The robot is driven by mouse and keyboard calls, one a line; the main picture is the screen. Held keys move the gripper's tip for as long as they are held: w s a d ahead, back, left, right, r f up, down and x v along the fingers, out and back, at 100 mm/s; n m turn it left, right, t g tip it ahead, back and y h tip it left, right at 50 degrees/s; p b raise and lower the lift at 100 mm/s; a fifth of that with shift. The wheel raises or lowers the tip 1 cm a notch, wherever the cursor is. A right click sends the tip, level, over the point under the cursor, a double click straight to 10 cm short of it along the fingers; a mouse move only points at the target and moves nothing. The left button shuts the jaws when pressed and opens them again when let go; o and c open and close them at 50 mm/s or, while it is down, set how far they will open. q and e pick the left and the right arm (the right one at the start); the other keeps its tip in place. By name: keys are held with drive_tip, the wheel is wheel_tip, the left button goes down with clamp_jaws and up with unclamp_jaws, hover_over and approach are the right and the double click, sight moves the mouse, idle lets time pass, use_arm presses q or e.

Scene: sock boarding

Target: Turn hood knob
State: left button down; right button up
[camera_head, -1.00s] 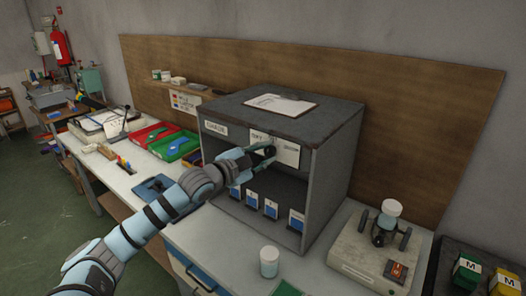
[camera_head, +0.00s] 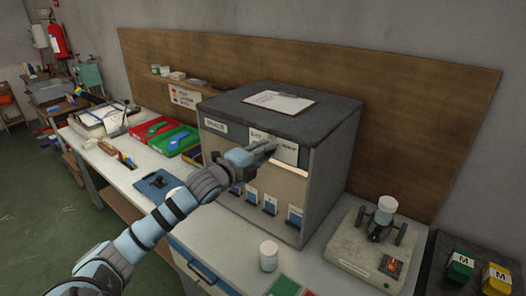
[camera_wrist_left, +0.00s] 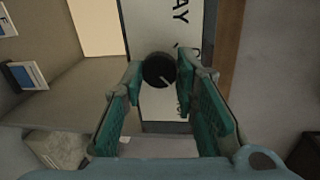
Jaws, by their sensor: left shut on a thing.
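The dark round knob (camera_wrist_left: 159,70) is on the white label plate on the front of the grey hood (camera_head: 330,165). A pale pointer line on it runs toward the lower right in the left wrist view. My left gripper (camera_head: 266,150) reaches the plate at the hood's upper front edge. In the left wrist view its two teal fingers (camera_wrist_left: 160,76) are on both sides of the knob, shut on it. In the head view the gripper hides the knob. Inside the hood a warm bright strip (camera_head: 288,168) shows under the plate. My right gripper is not in view.
A clipboard (camera_head: 282,101) lies on the hood's top. Blue-and-white packs (camera_head: 270,204) stand inside the hood. A white jar (camera_head: 268,256) stands in front, and a beige device (camera_head: 362,252) to the right. Red and green trays (camera_head: 176,140) are at left.

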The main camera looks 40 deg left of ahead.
use_arm(q)
drive_tip(key=shift+r, duration=0.15)
idle(0.3)
drive_tip(key=c, duration=1.6)
unclamp_jaws()
drive_tip(key=o, duration=0.3)
drive_tip(key=shift+w, duration=0.1)
drive_tip(key=shift+a, duration=0.1)
